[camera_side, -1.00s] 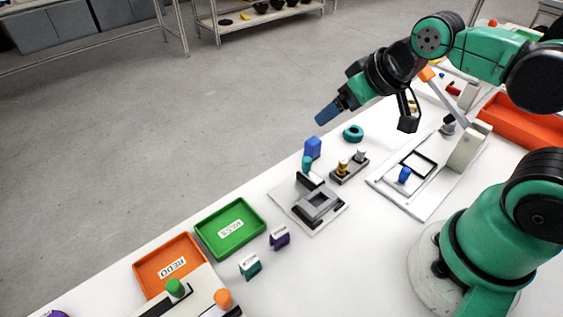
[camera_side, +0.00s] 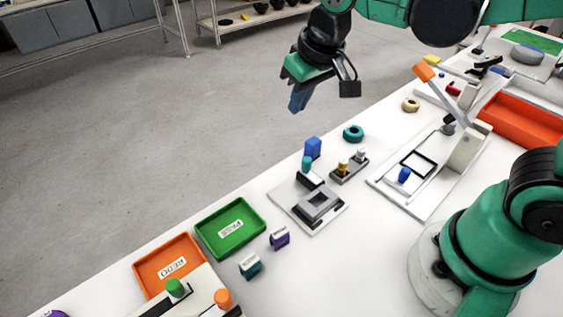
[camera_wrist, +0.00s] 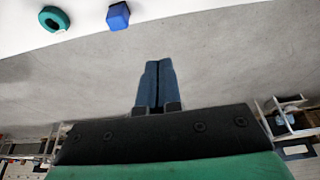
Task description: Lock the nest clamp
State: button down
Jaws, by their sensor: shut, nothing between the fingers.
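The nest (camera_side: 318,204) is a grey square frame on a pale plate near the table's far edge. A dark lever with a teal knob (camera_side: 307,164) stands at its back and looks like the nest clamp. The lever looks raised and tilted, clear of the nest; I cannot tell its lock state. My gripper (camera_side: 299,105) is shut and empty, its blue fingers pointing down, high above and behind the nest. In the wrist view the closed fingers (camera_wrist: 158,64) are over grey floor. The nest and clamp are not visible there.
A blue block (camera_side: 313,147) stands behind the clamp knob, and also shows in the wrist view (camera_wrist: 118,16). A teal ring (camera_side: 353,133) and a pegged block (camera_side: 349,168) are to the right. A green tray (camera_side: 252,206) and orange tray (camera_side: 148,272) lie left.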

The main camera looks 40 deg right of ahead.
aim_at(307, 159)
jog(key=x, duration=1)
jog(key=s, duration=0.3)
jog(key=shift+s, duration=0.5)
jog(key=shift+s, duration=0.1)
jog(key=shift+s, duration=0.95)
